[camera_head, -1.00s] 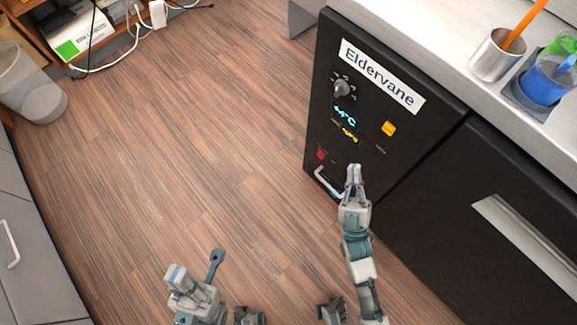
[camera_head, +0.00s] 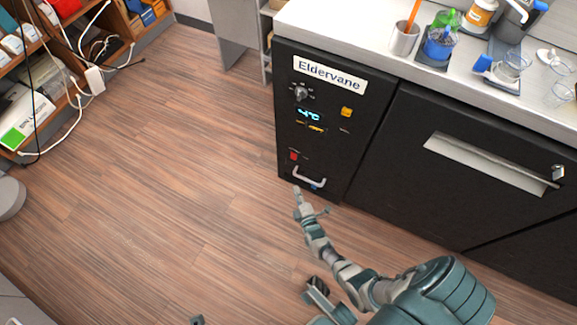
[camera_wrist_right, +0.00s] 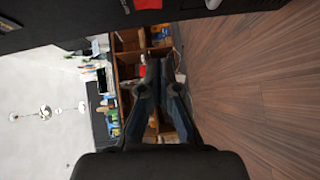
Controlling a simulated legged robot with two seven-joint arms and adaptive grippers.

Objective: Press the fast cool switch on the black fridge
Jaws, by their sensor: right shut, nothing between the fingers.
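The black fridge (camera_head: 338,141) with the "Eldervane" label stands under the counter. Its front carries a grey knob (camera_head: 300,93), a lit display (camera_head: 309,114) reading 4°C, an orange-yellow switch (camera_head: 346,112), a small yellow element (camera_head: 316,128) under the display and a red switch (camera_head: 293,156). The switch captions are too small to read. My right gripper (camera_head: 297,190) is shut and empty, below and left of the grey handle (camera_head: 310,178) in the picture; contact cannot be told. Its closed fingers show in the right wrist view (camera_wrist_right: 160,75). My left gripper is out of view.
A wider black cabinet (camera_head: 440,150) with a long metal handle adjoins the fridge on the right. The counter (camera_head: 345,30) above holds cups and bottles. Shelves (camera_head: 45,100) with cables stand at the left. The wood floor (camera_head: 180,150) left of the fridge is open.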

